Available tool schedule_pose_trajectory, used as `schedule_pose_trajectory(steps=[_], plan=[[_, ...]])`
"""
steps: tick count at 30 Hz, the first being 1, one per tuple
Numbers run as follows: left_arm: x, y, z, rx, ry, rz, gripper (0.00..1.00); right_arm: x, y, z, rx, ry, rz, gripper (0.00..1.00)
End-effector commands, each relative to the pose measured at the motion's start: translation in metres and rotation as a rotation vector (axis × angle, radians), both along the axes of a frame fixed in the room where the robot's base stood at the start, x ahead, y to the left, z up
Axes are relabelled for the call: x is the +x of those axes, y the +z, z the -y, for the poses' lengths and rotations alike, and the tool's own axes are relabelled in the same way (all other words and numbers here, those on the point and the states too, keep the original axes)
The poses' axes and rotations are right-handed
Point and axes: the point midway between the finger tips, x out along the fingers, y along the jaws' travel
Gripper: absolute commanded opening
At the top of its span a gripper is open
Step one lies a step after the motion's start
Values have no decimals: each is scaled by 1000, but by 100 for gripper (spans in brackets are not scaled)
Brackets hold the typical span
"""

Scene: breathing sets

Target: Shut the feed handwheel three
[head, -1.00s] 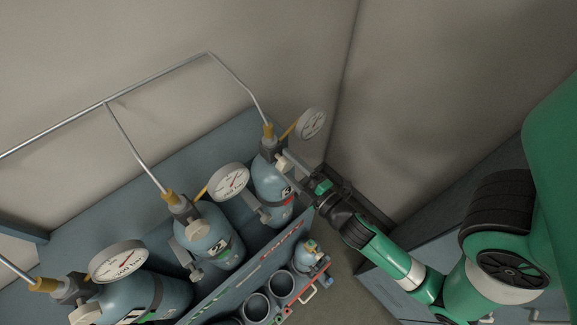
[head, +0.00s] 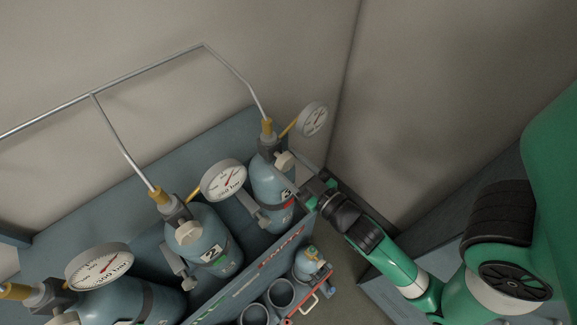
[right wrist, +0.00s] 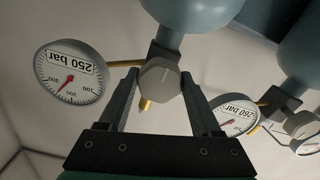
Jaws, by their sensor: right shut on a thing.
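The feed handwheel three is a pale grey knob (head: 285,161) on the valve of the blue cylinder marked 3 (head: 268,183), the rightmost cylinder in the head view. In the right wrist view the handwheel (right wrist: 158,82) sits between the two fingers of my right gripper (right wrist: 160,95). My right gripper (head: 296,170) is shut on it, reaching in from the lower right. A round pressure gauge (head: 313,118) stands beside this valve. It also shows in the right wrist view (right wrist: 72,72), marked 250 bar. My left gripper is not in view.
Cylinder 2 (head: 215,240) and another cylinder (head: 125,300) stand to the left, each with a gauge. Thin metal pipes (head: 150,70) run along the wall above. A blue rack panel (head: 255,268) is in front. A red-edged carrier with a small cylinder (head: 308,262) stands lower right.

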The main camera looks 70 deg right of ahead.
Motion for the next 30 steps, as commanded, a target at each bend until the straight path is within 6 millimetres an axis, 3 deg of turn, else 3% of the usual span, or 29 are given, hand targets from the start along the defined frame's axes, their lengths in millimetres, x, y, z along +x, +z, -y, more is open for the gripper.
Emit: schedule_pose_trajectory(steps=[15,30], plan=[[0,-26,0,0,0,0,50,0,-3,0,422,1,251,10],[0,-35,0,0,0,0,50,1,-1,-1,829,0,493,10]])
